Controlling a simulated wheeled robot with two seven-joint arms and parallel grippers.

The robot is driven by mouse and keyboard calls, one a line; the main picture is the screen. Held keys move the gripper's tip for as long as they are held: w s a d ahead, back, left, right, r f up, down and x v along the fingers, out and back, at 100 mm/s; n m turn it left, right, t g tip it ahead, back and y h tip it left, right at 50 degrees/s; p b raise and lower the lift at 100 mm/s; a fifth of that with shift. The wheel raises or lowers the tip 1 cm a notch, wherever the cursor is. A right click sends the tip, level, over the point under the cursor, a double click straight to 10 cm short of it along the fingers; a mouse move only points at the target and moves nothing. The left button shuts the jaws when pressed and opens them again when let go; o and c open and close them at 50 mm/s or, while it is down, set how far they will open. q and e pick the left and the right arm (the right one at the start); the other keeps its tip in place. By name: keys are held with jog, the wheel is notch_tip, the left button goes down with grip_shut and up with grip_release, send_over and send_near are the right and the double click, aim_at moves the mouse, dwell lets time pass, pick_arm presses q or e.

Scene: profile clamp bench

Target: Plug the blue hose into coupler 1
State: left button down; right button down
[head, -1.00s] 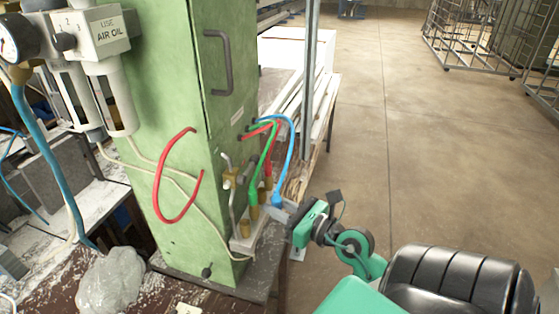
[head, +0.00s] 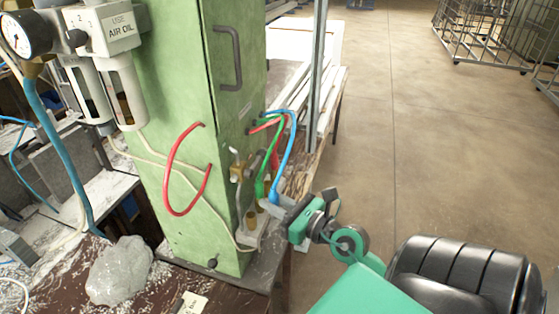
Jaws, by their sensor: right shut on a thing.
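My right gripper (head: 272,207) comes in from the right and is shut on the lower end of the blue hose (head: 290,150), beside the green cabinet. The blue hose arches out of the cabinet's side and down to the jaws. A brass coupler (head: 251,218) stands on a light block (head: 248,238) at the cabinet's foot, just left of the jaws. The fingers and the hoses hide other couplers, and I cannot read which is number 1. The blue hose's tip is hidden by the fingers. My left gripper is not in view.
A green hose (head: 264,172) and a red hose (head: 275,160) hang close to the blue one. A brass valve (head: 240,172) stands left of them. The green cabinet (head: 180,100) blocks the left. A grey lump (head: 118,270) lies on the bench.

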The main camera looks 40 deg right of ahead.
aim_at(237, 192)
jog(key=shift+w+a+p, duration=0.5)
jog(key=shift+w, duration=0.45)
jog(key=shift+w+a+p, duration=0.45)
jog(key=shift+w+p, duration=0.1)
jog(key=shift+w, duration=0.35)
jog(key=shift+w+a+p, duration=0.5)
jog(key=shift+w, duration=0.45)
jog(key=shift+p, duration=0.3)
jog(key=shift+f, duration=0.35)
dwell(0.7)
jog(key=shift+f, duration=0.6)
dwell(1.2)
jog(key=shift+s+f+b, duration=0.1)
jog(key=shift+f+b, duration=0.95)
jog(key=shift+f, duration=0.1)
dwell(0.9)
